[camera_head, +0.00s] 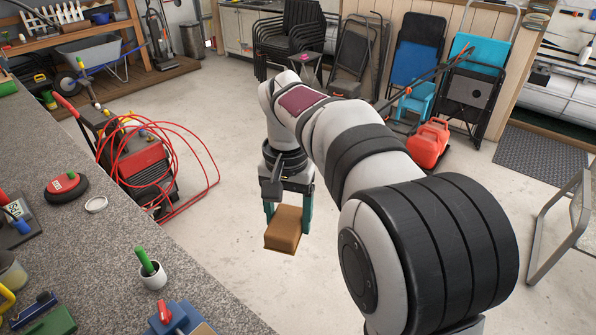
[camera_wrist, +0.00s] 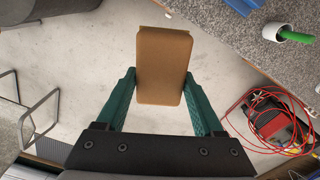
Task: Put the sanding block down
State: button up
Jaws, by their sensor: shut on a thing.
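The sanding block (camera_head: 284,228) is a brown block held between the two green fingers of my gripper (camera_head: 286,212), in the middle of the head view. In the wrist view the sanding block (camera_wrist: 162,66) sits between the fingertips of my gripper (camera_wrist: 162,88), which is shut on it. The block hangs over the open concrete floor, to the right of the grey speckled worktop (camera_head: 190,285) and clear of its edge. In the wrist view the worktop (camera_wrist: 225,30) lies at the upper right, behind the block's top corner.
On the worktop are a white cup with a green handle (camera_head: 152,270), a black disc (camera_head: 66,188), a white ring (camera_head: 96,205) and a blue item (camera_head: 180,318) near the front edge. A red machine with hose (camera_head: 145,160) stands on the floor beyond. The worktop's middle has free room.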

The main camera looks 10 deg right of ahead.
jog(key=w+a+f+m, duration=0.2)
jog(key=a+f+m, duration=0.2)
jog(key=a, duration=0.6)
jog(key=w+a+f+m, duration=0.2)
jog(key=a+f+m, duration=0.25)
jog(key=a, duration=0.45)
jog(key=s+a+f+m, duration=0.4)
jog(key=a+f+m, duration=0.1)
jog(key=a, duration=0.4)
jog(key=s+a+f+m, duration=0.4)
jog(key=a+f, duration=0.2)
jog(key=a, duration=0.3)
jog(key=shift+s+m, duration=0.15)
jog(key=shift+m, duration=0.2)
jog(key=shift+a, duration=0.15)
send_over(134, 325)
jog(key=shift+f, duration=2.45)
jog(key=shift+f, duration=0.15)
jog(key=shift+f, duration=0.6)
jog(key=shift+f, duration=0.25)
